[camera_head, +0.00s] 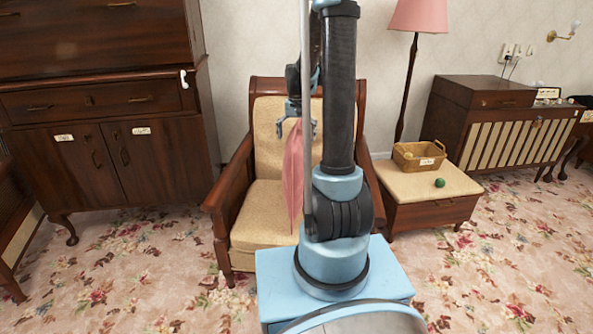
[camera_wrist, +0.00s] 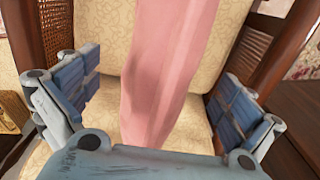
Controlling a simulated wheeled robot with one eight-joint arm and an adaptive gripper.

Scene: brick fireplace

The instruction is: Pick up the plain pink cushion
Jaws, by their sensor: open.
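The plain pink cushion (camera_head: 293,172) stands on edge on the cream seat of a wooden armchair (camera_head: 240,165), seen narrow side on. My arm hides part of it in the head view. My gripper (camera_head: 297,128) is above and at the cushion's upper part, with its fingers pointing down. In the wrist view the cushion (camera_wrist: 165,75) runs up the middle, between the two blue-padded fingers of my gripper (camera_wrist: 160,95). The fingers are wide apart, with gaps between each pad and the cushion. Whether the cushion leans on the chair back is unclear.
The chair's wooden arms (camera_head: 232,175) flank the seat. A dark cabinet (camera_head: 95,120) stands at the left. A pink lamp (camera_head: 418,15) stands behind.

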